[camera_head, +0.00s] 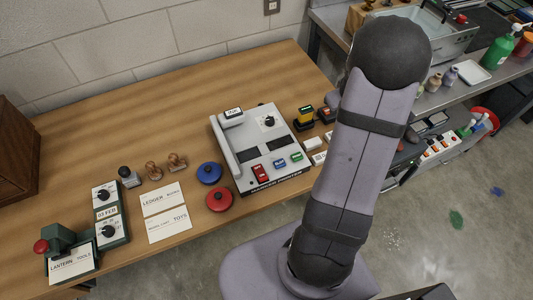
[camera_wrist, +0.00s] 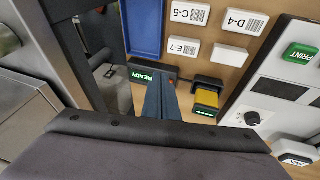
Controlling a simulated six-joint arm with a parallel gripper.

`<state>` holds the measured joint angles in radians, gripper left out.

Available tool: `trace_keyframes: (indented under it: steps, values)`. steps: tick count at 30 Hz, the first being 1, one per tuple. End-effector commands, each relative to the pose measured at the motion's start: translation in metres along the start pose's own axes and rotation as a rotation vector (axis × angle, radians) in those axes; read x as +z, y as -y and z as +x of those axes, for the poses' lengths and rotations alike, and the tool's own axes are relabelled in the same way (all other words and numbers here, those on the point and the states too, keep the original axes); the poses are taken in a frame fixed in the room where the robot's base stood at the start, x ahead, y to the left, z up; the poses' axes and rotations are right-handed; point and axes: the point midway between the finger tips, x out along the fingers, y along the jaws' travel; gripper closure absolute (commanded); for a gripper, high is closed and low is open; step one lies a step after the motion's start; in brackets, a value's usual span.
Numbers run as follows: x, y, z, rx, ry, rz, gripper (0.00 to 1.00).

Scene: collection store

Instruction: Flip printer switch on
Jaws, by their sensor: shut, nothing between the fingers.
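A small dark box with a lit green READY panel (camera_wrist: 146,76) and a small red spot at its right end shows in the wrist view. It may be the printer, but I cannot tell for sure; no switch lever is clear. My gripper (camera_wrist: 160,88) is shut and empty, its blue-grey fingers overlapping the lower edge of that box; contact cannot be told. In the head view my arm hides the gripper. A pale console (camera_head: 243,128) has a black knob, red, blue and green keys; its green PRINT key (camera_wrist: 299,54) shows in the wrist view.
A yellow-and-black device (camera_wrist: 206,98) stands just right of my fingers. White barcode labels (camera_wrist: 232,53) and a blue tray edge (camera_wrist: 160,28) lie above them. Stamps (camera_head: 152,171), round pads (camera_head: 220,199) and cards sit left on the wooden table (camera_head: 110,110).

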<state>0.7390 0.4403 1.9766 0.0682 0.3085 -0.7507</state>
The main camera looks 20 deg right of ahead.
Motion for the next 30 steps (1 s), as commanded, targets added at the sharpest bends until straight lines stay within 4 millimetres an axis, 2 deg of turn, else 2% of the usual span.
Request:
trace_keyframes:
  steps: [1,3,8,11,15,18,21,25,30]
  values:
    - [-0.021,0.02,-0.023,-0.042,0.009,-0.121,1.0]
    - [-0.038,0.048,-0.04,-0.099,0.023,-0.285,1.0]
    - [-0.067,0.12,-0.087,-0.245,0.047,-0.702,1.0]
    - [-0.07,0.167,-0.116,-0.342,0.062,-0.964,1.0]
    - [-0.051,0.221,-0.148,-0.462,0.097,-1.267,1.0]
    - [-0.029,0.244,-0.164,-0.525,0.132,-1.414,1.0]
    - [-0.009,0.257,-0.176,-0.569,0.167,-1.508,1.0]
    - [0.005,0.263,-0.187,-0.599,0.197,-1.573,1.0]
    - [0.011,0.265,-0.193,-0.613,0.212,-1.599,1.0]
